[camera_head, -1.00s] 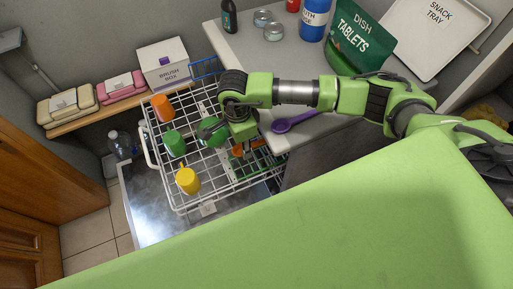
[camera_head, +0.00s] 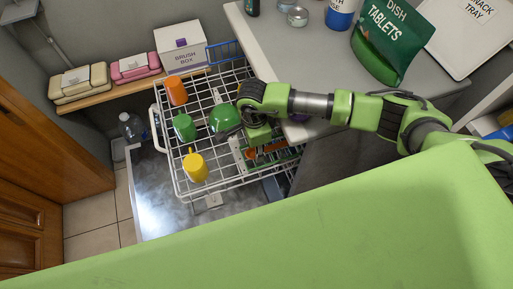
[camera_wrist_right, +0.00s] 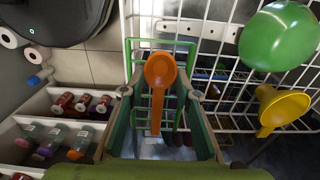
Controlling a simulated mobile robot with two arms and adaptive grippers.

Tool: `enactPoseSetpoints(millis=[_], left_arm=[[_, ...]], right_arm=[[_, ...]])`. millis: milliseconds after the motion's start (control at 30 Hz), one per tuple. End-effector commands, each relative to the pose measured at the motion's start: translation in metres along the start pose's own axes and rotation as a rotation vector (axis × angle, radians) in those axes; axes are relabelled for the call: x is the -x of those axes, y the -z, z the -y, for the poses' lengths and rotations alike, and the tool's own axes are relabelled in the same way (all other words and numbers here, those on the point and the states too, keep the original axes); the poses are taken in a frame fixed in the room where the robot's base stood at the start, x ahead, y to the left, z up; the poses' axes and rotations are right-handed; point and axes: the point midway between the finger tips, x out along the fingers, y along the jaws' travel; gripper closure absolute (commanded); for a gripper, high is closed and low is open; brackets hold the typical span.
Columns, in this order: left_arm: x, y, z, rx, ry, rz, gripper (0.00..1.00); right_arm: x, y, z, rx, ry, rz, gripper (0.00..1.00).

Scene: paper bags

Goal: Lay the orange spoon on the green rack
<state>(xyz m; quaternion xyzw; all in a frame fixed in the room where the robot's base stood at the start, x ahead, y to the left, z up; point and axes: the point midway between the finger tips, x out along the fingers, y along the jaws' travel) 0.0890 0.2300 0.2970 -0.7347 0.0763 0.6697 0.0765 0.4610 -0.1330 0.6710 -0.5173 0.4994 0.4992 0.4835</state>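The orange spoon (camera_wrist_right: 158,88) lies bowl-up in the picture over the green rack (camera_wrist_right: 163,43) in the right wrist view. Whether it rests on the bars or is slightly above them I cannot tell. My right gripper (camera_wrist_right: 162,94) has one finger on each side of the spoon, with a gap to each side, so it is open. In the head view the right gripper (camera_head: 258,135) is over the white dish basket, partly covering the orange spoon (camera_head: 266,150) and the green rack (camera_head: 287,158). My left gripper is not in view.
The white wire basket (camera_head: 205,105) also holds an orange cup (camera_head: 176,91), a green cup (camera_head: 184,127), a yellow cup (camera_head: 195,168) and a green bowl (camera_head: 224,119). The counter edge (camera_head: 255,60) is close to my right arm. A purple spoon (camera_head: 298,118) is mostly hidden by it.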

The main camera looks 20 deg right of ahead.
Motion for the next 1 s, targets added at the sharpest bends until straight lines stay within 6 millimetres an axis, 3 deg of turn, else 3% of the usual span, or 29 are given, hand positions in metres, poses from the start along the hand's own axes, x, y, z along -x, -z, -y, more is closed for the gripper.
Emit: enactPoseSetpoints(millis=[433, 800, 1000], left_arm=[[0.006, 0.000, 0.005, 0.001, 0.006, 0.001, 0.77], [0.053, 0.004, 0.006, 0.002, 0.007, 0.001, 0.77], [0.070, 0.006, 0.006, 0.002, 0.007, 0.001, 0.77]], right_arm=[[0.006, 0.000, 0.000, -0.001, 0.000, 0.000, 0.55], [0.081, 0.000, 0.001, 0.001, 0.002, 0.000, 0.55], [0.112, 0.001, 0.000, 0.000, 0.001, -0.001, 0.55]])
